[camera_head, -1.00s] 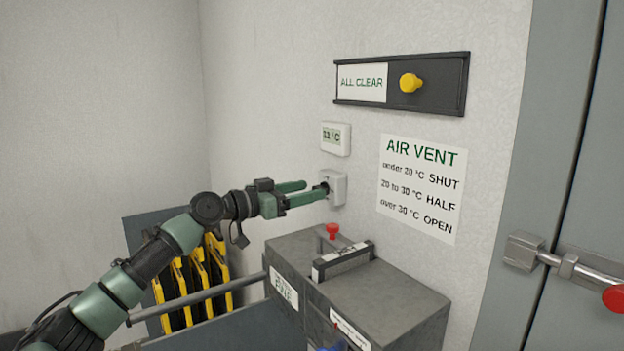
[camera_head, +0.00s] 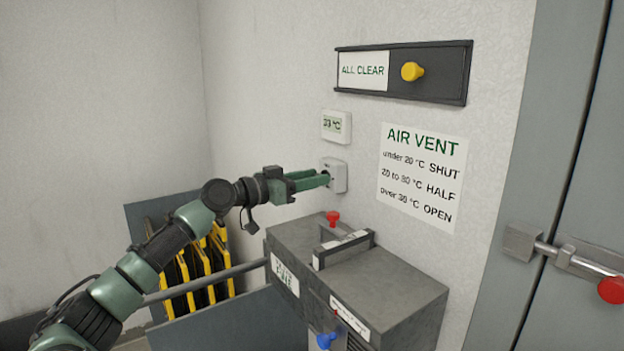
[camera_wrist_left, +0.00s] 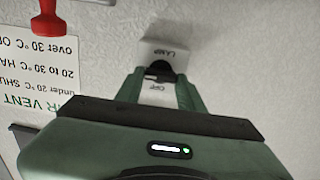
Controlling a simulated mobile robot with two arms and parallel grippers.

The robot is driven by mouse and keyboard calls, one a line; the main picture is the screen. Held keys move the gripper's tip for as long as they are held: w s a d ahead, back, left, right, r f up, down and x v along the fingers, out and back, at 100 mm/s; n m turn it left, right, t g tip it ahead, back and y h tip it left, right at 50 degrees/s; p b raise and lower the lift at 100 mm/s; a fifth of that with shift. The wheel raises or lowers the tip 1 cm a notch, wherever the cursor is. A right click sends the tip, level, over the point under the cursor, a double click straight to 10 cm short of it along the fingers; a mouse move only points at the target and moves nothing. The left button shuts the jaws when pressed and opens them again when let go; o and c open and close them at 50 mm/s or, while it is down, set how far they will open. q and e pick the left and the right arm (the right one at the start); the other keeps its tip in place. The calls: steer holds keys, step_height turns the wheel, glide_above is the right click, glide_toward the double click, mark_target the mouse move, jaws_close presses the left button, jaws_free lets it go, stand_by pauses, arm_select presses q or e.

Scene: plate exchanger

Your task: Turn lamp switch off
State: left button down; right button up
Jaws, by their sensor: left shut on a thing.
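The lamp switch (camera_head: 340,176) is a small white box on the wall, below the temperature display. In the left wrist view the switch plate (camera_wrist_left: 168,54) appears upside down, with the words LAMP and OFF on it. A dark switch toggle (camera_wrist_left: 159,70) shows between the fingertips. My left gripper (camera_head: 326,179) is at the front of the switch, its green fingers closed together on the toggle. The fingers partly hide the toggle in the head view. My right gripper is not in view.
A grey box (camera_head: 390,290) with a red knob (camera_head: 333,217) and handle stands below the switch. The AIR VENT sign (camera_head: 421,175) and ALL CLEAR panel (camera_head: 440,72) are on the wall. A door with a bolt (camera_head: 590,268) is at the right.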

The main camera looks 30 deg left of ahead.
arm_select(q)
steer(key=shift+n, duration=0.3)
steer(key=n+p, duration=0.2)
steer(key=n, duration=0.3)
steer(key=n+p, duration=0.1)
steer(key=n, duration=0.5)
steer(key=n+p, duration=0.2)
steer(key=n, duration=0.3)
steer(key=shift+w+a+f+n+p, duration=0.1)
steer(key=shift+a+n+p, duration=0.2)
steer(key=shift+n, duration=0.1)
steer(key=shift+f+n, duration=0.1)
steer(key=shift+n, duration=0.2)
steer(key=c, duration=0.9)
jaws_free()
